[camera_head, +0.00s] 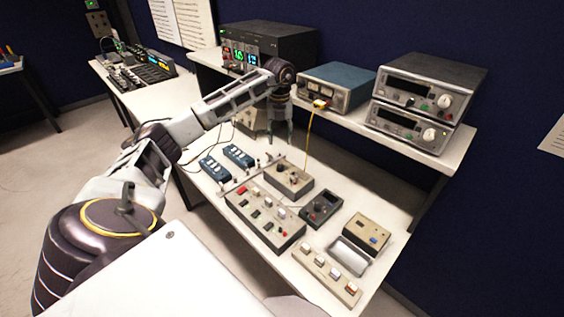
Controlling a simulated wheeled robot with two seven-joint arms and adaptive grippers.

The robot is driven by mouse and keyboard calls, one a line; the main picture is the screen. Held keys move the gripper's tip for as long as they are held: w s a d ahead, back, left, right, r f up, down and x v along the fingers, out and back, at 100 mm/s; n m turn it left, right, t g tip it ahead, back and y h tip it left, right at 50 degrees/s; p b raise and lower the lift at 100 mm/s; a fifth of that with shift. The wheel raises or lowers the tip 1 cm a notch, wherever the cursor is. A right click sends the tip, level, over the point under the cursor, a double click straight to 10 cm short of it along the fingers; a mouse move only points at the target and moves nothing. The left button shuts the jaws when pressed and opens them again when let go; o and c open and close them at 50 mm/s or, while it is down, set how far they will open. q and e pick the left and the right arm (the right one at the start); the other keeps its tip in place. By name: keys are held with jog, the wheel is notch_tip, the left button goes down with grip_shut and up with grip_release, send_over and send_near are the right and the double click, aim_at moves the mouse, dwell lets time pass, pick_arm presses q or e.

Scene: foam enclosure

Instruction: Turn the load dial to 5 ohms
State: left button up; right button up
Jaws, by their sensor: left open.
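My left arm reaches in from the left, and my left gripper (279,142) hangs fingers-down above the back of the bench, open and empty. In front of it and lower is a beige box with a dark knob (289,180). A small dark box with a round knob (321,209) sits to the right of that. The markings are too small to read, so I cannot tell which knob is the load dial or its setting. The gripper is apart from both boxes. My right gripper is not in view.
A long beige switch panel (262,222), blue modules (215,168) and a box with a tray (367,232) crowd the bench. The shelf above holds a blue meter (337,88) and stacked grey instruments (414,119). A yellow cable (309,135) hangs right of the gripper.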

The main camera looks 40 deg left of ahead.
aim_at(280, 165)
pick_arm(q)
notch_tip(280, 165, down, 12)
jog(key=shift+f+p, duration=0.1)
jog(key=shift+p, duration=0.95)
jog(key=shift+f, duration=0.8)
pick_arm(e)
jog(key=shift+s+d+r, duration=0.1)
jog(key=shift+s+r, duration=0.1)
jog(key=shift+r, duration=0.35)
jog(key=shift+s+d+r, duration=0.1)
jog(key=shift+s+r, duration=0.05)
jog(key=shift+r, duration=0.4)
pick_arm(q)
grip_shut()
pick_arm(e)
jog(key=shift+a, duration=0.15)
